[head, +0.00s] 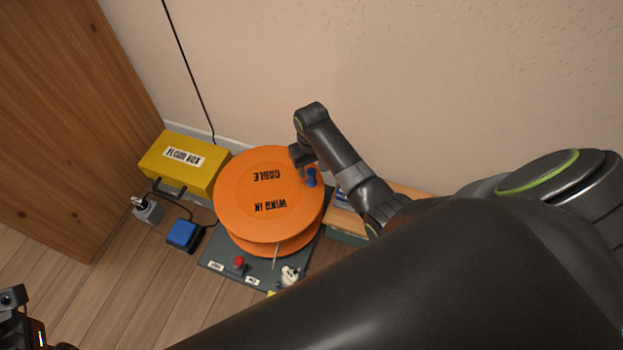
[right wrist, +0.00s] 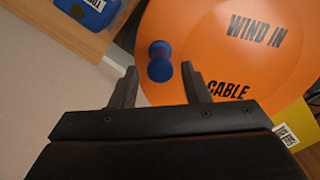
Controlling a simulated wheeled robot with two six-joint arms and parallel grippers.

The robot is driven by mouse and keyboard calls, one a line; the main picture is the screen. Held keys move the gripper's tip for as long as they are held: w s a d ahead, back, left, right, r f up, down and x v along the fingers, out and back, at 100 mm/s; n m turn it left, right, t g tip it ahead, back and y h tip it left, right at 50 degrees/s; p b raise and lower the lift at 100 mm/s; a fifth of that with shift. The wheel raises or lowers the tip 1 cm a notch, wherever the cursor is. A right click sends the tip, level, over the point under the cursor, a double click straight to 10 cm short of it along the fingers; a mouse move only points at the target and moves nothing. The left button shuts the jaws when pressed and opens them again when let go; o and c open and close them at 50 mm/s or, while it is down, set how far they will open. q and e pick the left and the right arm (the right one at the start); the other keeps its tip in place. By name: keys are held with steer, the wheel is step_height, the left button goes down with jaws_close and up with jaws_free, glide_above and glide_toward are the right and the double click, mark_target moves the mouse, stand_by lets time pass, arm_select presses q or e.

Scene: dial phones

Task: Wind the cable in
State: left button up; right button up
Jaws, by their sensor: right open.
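The orange cable reel (head: 262,200) stands on a dark grey base on the floor, its top disc lettered "WIND IN" and "CABLE". A blue crank knob (head: 311,177) stands up near the disc's right edge. My right gripper (head: 303,160) is over the disc's edge beside the knob. In the right wrist view the orange disc (right wrist: 230,50) fills the upper right. The knob (right wrist: 160,62) shows ahead of and between the open fingers of my right gripper (right wrist: 160,85), with nothing held. Part of my left arm shows at the lower left corner; its fingers are not clear.
A yellow floor box (head: 185,160) stands left of the reel by the wall. A blue box (head: 184,235) and a grey plug (head: 148,210) lie on the floor. The base (head: 215,256) carries a red switch (head: 239,263). A wooden shelf (head: 405,190) is close right of the reel.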

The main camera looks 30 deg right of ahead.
mark_target(312, 172)
steer(key=shift+f+b, duration=0.85)
steer(key=shift+f, duration=1.2)
jaws_close()
